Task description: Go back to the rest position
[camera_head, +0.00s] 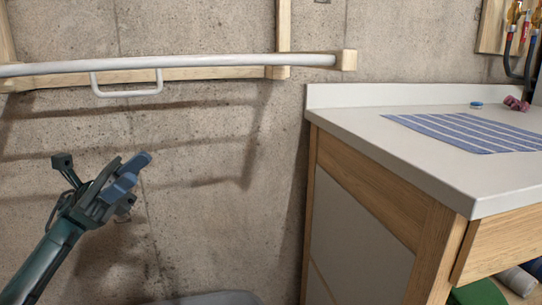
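My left gripper (131,174) is at the left of the head view, at the end of my dark teal arm, which comes in from the lower left. It is raised in front of the concrete wall, well left of the counter and below the white rail. Its blue fingers are seen at an angle and lie close together, and I cannot tell whether there is a gap between them. I see nothing held in it. My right gripper is not in view.
A white-topped wooden counter (390,155) fills the right side, bearing a striped blue cloth (470,131), a small blue-and-white round item (476,105) and a dark red item (516,104). A white rail (200,65) with a handle (127,93) runs along the concrete wall (200,200).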

